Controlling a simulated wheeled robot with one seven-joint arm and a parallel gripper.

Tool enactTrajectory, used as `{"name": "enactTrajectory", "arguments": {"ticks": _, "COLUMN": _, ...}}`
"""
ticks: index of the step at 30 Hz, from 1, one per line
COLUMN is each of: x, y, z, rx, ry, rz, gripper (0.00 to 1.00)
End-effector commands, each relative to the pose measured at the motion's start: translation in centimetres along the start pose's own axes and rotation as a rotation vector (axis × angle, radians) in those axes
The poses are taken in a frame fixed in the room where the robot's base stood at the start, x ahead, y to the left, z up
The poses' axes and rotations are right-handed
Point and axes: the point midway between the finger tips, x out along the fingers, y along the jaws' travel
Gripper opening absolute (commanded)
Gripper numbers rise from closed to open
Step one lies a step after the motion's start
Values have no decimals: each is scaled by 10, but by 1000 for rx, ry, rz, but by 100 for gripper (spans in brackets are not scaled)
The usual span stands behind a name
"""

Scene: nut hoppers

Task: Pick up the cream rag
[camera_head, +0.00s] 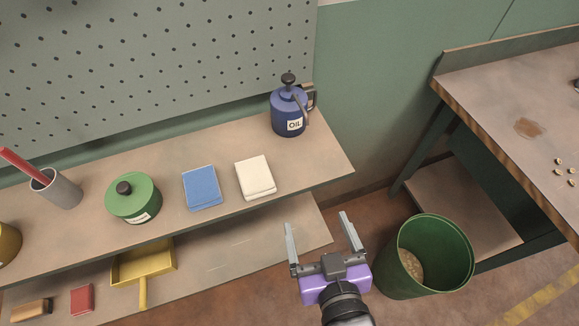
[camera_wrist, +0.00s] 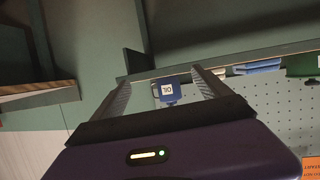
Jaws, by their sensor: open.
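The cream rag (camera_head: 256,178) lies folded flat on the upper shelf (camera_head: 235,207) in the head view, between a blue rag (camera_head: 201,187) and a blue oil can (camera_head: 289,110). My gripper (camera_head: 319,234) is open and empty, in front of the shelf, to the right of and nearer than the cream rag. In the wrist view my gripper (camera_wrist: 160,84) points toward the shelf, with the oil can (camera_wrist: 170,92) showing between its fingers. The blue rag (camera_wrist: 257,66) shows right of the fingers there, and a pale sliver beside it may be the cream rag.
A green tin (camera_head: 133,197) and a grey cup (camera_head: 56,188) stand left of the rags. A lower shelf below holds a yellow dustpan (camera_head: 142,262), a red cloth (camera_head: 82,299) and a brush. A green bin (camera_head: 451,260) stands right of my gripper, near a workbench (camera_head: 500,85).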

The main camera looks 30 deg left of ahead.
Motion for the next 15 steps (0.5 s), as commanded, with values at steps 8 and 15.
{"name": "enactTrajectory", "arguments": {"ticks": 8, "x": 38, "y": -81, "z": -64, "rx": -34, "ry": -17, "rz": -147, "gripper": 87}}
{"name": "enactTrajectory", "arguments": {"ticks": 15, "x": 52, "y": -95, "z": -71, "rx": -38, "ry": -25, "rz": -168, "gripper": 87}}
